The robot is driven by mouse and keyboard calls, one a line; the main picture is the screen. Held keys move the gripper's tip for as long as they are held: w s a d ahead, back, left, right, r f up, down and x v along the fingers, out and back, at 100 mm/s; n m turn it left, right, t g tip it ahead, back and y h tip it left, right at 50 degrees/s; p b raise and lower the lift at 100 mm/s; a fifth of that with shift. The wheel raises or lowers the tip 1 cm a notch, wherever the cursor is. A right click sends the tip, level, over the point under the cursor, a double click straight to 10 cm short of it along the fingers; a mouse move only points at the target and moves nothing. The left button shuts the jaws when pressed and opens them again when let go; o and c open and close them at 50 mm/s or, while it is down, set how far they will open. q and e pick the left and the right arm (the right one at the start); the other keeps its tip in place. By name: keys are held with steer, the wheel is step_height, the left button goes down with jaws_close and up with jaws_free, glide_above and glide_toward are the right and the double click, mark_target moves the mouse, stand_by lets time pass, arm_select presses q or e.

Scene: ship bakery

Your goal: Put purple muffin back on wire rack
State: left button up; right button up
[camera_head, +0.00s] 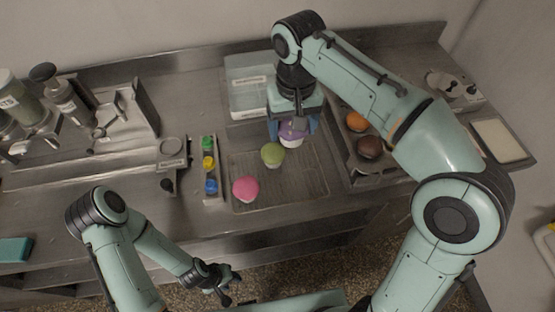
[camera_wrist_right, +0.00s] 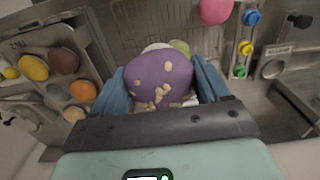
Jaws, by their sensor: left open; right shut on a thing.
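The purple muffin (camera_head: 291,133) has a pale cup and light flecks on top. My right gripper (camera_head: 292,126) is shut on it, with a blue finger on each side, and it fills the middle of the right wrist view (camera_wrist_right: 160,76). It is over the far right part of the wire rack (camera_head: 300,190); I cannot tell whether it touches the rack. A green muffin (camera_head: 272,154) and a pink muffin (camera_head: 245,188) sit on the rack. My left gripper (camera_head: 224,286) is open and empty, low in front of the counter.
A tray right of the rack holds an orange muffin (camera_head: 356,122) and a brown muffin (camera_head: 369,147). A clear bin (camera_head: 249,80) stands behind the rack. A strip with green, yellow and blue knobs (camera_head: 209,165) lies to its left. The rack's front right part is bare.

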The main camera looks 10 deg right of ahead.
steer(key=f+b, duration=0.1)
steer(key=f, duration=0.8)
steer(key=f+b, duration=0.1)
steer(key=f, duration=0.4)
steer(key=shift+s+f+b, duration=0.1)
steer(key=shift+s+b, duration=0.25)
steer(key=shift+s, duration=0.05)
arm_select(q)
steer(key=s+f, duration=0.4)
steer(key=shift+f, duration=0.3)
arm_select(e)
steer(key=shift+f, duration=2.55)
steer(key=shift+w, duration=0.1)
steer(key=shift+f+b, duration=0.15)
steer(key=shift+b, duration=0.2)
steer(key=o, duration=0.8)
arm_select(q)
steer(key=shift+s, duration=0.1)
